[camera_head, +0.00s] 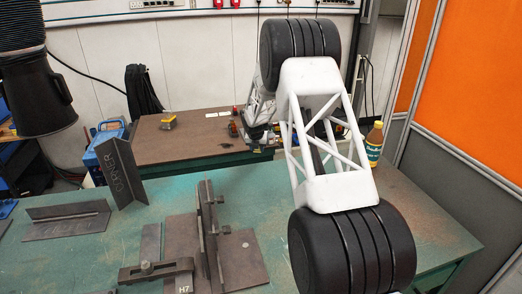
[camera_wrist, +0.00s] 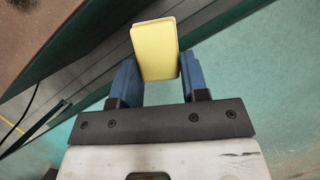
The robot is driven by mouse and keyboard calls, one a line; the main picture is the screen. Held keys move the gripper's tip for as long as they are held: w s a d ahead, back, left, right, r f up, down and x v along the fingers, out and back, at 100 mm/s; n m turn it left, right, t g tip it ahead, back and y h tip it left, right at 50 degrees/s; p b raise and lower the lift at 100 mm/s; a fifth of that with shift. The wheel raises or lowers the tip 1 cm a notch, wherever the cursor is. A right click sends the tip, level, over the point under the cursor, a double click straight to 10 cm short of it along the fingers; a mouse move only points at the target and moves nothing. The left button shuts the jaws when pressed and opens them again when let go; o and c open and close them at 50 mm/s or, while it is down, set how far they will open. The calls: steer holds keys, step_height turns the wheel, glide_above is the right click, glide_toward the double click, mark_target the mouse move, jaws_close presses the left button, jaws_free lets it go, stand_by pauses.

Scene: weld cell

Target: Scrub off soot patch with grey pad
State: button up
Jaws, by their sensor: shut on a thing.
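My gripper (camera_wrist: 157,78) is shut on a yellow pad (camera_wrist: 155,50); its blue fingers press on the pad's two sides in the wrist view. No grey face of this pad shows. In the head view my gripper is partly hidden behind my own arm, near the right end of the brown-topped table (camera_head: 150,150). A small dark patch (camera_head: 227,145), perhaps the soot, lies on that table just left of my gripper. In the wrist view the pad appears over the gap beside the green table (camera_wrist: 280,80); I cannot tell its height.
The green table (camera_head: 130,220) carries steel angles (camera_head: 125,175), an upright plate (camera_head: 208,230) and a clamp (camera_head: 157,270). A bottle (camera_head: 374,143) stands at right, near orange panels (camera_head: 470,90).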

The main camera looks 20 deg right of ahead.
steer(key=w+a+r, duration=0.2)
steer(key=w+a, duration=1.4)
steer(key=a, duration=0.2)
steer(key=shift+w+a+r, duration=0.15)
steer(key=shift+a+r, duration=0.2)
steer(key=shift+a, duration=0.05)
steer(key=shift+f, duration=0.15)
